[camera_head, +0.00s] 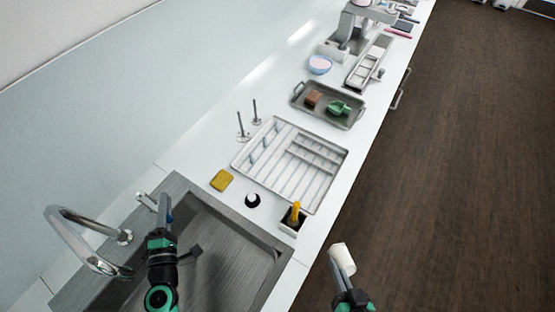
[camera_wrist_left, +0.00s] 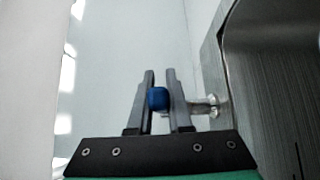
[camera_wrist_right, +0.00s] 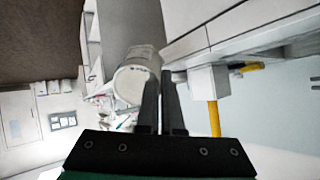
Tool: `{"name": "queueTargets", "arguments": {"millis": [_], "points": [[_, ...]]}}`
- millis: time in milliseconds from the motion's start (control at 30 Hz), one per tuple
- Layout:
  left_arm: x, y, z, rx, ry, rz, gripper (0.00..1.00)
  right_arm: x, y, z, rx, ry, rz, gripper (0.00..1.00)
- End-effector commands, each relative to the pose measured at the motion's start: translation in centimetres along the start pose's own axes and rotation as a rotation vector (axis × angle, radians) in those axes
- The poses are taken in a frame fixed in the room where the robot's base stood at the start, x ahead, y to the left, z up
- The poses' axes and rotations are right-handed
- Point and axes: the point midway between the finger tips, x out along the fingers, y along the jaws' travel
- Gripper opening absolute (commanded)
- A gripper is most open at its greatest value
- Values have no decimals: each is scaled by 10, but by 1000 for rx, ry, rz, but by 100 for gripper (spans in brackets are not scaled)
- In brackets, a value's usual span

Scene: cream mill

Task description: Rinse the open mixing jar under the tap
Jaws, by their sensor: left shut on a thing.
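The white mixing jar (camera_head: 342,258) is in the air over the floor, just off the counter's front edge. My right gripper (camera_head: 345,278) is shut on its wall; the jar also shows at the fingertips in the right wrist view (camera_wrist_right: 137,80). My left gripper (camera_head: 165,208) is shut on the blue-tipped tap handle (camera_wrist_left: 158,98), behind the sink. The curved metal tap (camera_head: 75,225) arches over the left side of the grey sink (camera_head: 235,220). I see no water stream. The jar's inside is hidden in the head view.
A yellow sponge (camera_head: 221,180), a small black-and-white round item (camera_head: 252,200) and a holder with a yellow-handled tool (camera_head: 296,212) stand by the sink. A white drying rack (camera_head: 318,195) and a grey tray (camera_head: 330,118) lie farther along the counter. The floor side is free.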

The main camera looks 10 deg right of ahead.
Motion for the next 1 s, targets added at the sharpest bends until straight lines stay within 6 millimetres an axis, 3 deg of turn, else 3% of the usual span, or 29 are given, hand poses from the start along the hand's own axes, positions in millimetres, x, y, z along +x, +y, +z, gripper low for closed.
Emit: {"name": "queueTargets", "arguments": {"millis": [100,133,267,667,1000], "points": [[0,1,0,0,0,2,0,0,0,0,0,0,0,0],[0,1,0,-1,0,2,23,0,0,0,0,0,0,0],[0,1,0,-1,0,1,46,0,0,0,0,0,0,0],[-8,0,0,-1,1,-1,48,-1,0,-1,0,0,0,0],[-84,-3,0,-1,2,-2,48,1,1,2,0,0,0,0]]}}
